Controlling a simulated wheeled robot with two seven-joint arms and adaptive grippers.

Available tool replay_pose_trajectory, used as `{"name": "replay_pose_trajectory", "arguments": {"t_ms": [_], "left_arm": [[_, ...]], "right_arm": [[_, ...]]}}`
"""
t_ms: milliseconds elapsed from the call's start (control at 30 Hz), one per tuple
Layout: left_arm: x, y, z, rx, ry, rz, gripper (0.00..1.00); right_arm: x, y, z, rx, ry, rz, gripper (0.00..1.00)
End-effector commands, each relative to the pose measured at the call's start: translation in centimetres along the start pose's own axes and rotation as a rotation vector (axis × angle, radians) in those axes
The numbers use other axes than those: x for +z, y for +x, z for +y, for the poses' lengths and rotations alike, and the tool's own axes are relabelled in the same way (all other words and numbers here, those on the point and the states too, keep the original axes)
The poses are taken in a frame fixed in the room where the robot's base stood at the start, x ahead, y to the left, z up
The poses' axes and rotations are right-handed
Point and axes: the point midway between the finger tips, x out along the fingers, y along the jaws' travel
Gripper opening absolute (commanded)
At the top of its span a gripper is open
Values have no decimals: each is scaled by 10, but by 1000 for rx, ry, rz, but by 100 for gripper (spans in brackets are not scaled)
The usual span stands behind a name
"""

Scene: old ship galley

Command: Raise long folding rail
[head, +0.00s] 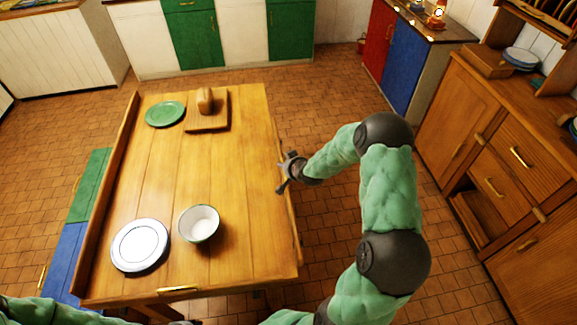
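The wooden table (160,185) fills the middle left of the head view. A long rail (292,222) runs along its right side, seen as a narrow strip hanging at or just below the tabletop edge. The long rail on the table's left side (108,190) stands up above the top. My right gripper (281,174) is at the middle of the right edge, close to the rail there. Its fingers look spread, with nothing seen between them; whether they touch the rail I cannot tell. My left gripper is out of view; only green arm parts show at the bottom left.
On the table are a green plate (165,113), a board (222,112) with a loaf (205,100), a white bowl (199,222) and a white plate (140,245). Tiled floor lies between.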

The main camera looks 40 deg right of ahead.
Motion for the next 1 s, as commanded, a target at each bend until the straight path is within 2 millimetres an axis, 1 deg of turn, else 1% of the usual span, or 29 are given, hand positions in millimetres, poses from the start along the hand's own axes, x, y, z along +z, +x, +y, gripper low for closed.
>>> {"name": "replay_pose_trajectory", "arguments": {"t_ms": [33,167,267,367,700,900,1000], "left_arm": [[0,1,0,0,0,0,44],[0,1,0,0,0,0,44],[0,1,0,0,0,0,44],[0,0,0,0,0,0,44],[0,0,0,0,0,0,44],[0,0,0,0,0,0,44],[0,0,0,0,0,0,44]], "right_arm": [[24,3,-8,-13,-7,-46,43],[23,-1,-8,-13,-7,-45,43],[21,-10,-7,-12,-6,-41,43],[18,-25,-6,-11,-5,-35,43],[5,-84,0,-5,-1,-9,43],[1,-110,2,-3,2,-2,43],[1,-117,3,-4,1,-1,43]]}}
